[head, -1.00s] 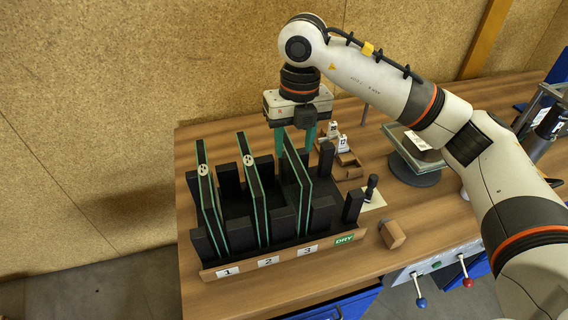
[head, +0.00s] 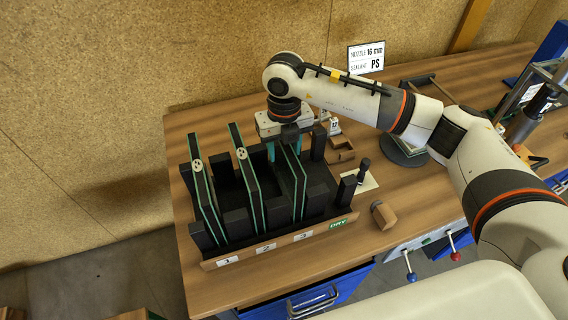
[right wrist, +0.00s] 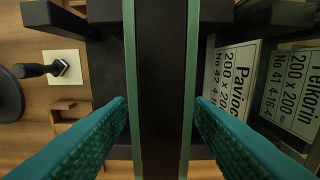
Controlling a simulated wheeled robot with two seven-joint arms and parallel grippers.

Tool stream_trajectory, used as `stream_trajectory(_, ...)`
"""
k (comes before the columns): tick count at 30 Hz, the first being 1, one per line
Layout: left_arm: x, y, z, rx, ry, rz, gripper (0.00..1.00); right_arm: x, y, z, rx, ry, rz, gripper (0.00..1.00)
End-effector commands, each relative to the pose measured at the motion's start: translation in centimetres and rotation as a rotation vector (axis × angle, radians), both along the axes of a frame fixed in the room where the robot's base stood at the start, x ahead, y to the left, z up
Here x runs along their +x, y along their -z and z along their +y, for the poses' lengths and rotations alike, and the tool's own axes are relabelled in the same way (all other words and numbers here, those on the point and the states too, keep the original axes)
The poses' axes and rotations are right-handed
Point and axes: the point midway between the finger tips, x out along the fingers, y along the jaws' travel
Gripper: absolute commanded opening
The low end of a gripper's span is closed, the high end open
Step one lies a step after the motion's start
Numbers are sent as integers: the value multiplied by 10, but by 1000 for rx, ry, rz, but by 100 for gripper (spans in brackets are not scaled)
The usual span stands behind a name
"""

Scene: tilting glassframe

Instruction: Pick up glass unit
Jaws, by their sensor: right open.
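Three glass units with green edges and dark spacers stand upright in a black rack (head: 235,225) with slots labelled 1, 2 and 3. The left unit (head: 205,195) and middle unit (head: 250,190) carry round marks on their top corners. The right unit (head: 293,175) stands at slot 3. My right gripper (head: 284,152) is over this unit, teal fingers pointing down. In the right wrist view the unit (right wrist: 161,50) runs edge-on between the open fingers (right wrist: 162,110), with gaps visible on both sides. My left gripper is not in view.
A black-handled tool (head: 363,170) lies on a white card right of the rack, near a wooden block (head: 384,214). A round dark stand (head: 402,152) is further right. A sign (head: 366,57) stands behind the arm. Printed labels (right wrist: 233,85) show right of the fingers.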

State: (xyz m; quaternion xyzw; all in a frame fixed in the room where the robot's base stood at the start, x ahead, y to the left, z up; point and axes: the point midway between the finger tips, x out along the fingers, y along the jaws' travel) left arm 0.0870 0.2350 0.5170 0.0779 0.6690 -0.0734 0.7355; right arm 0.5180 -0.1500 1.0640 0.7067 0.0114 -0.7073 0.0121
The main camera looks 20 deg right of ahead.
Motion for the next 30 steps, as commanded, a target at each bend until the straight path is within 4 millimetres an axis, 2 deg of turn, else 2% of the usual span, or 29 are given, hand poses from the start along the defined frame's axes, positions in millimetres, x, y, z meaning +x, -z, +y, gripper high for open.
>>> stream_trajectory(1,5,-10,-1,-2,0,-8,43,0,4,1,0,-1,5,47)
stream_trajectory(6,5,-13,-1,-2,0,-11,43,0,22,1,0,0,1,47)
stream_trajectory(13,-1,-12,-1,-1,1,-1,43,1,25,1,1,-1,-1,47)
stream_trajectory(14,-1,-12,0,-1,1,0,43,1,25,1,1,-1,-1,44)
stream_trajectory(22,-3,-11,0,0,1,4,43,0,24,1,1,-1,-1,0)
stream_trajectory(30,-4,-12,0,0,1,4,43,0,24,1,1,-1,0,0)
